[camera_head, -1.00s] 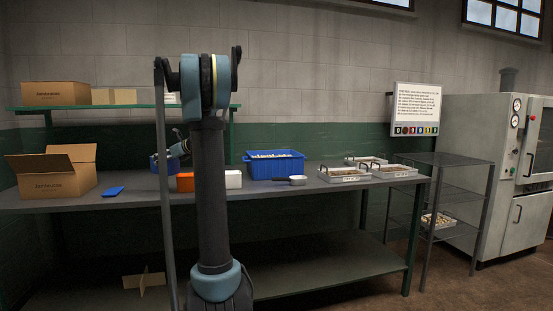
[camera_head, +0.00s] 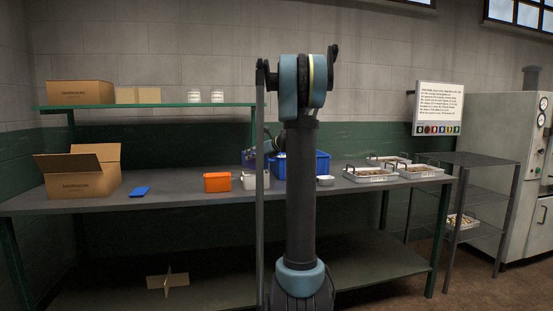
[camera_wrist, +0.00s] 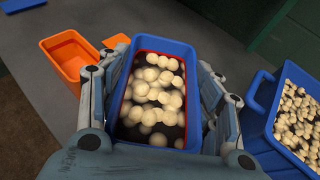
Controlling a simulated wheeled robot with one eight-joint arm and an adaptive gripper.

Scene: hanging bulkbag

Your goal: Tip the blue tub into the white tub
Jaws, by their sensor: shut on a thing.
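In the wrist view, my gripper (camera_wrist: 163,72) is shut on the blue tub (camera_wrist: 168,45), with a finger along each side. The blue tub holds many pale round pieces and looks roughly level. In the head view, my gripper (camera_head: 268,148) is mostly hidden by my own arm, and the small blue tub (camera_head: 248,156) shows just above the white tub (camera_head: 256,183). The white tub stands on the bench, partly behind my arm. I cannot make it out in the wrist view.
An orange tub (camera_head: 217,182) stands left of the white tub. A larger blue bin (camera_wrist: 255,122) of pale pieces stands to the right. A scoop (camera_head: 326,181) and metal trays (camera_head: 370,175) lie further right. A cardboard box (camera_head: 84,182) and blue lid (camera_head: 139,191) are left.

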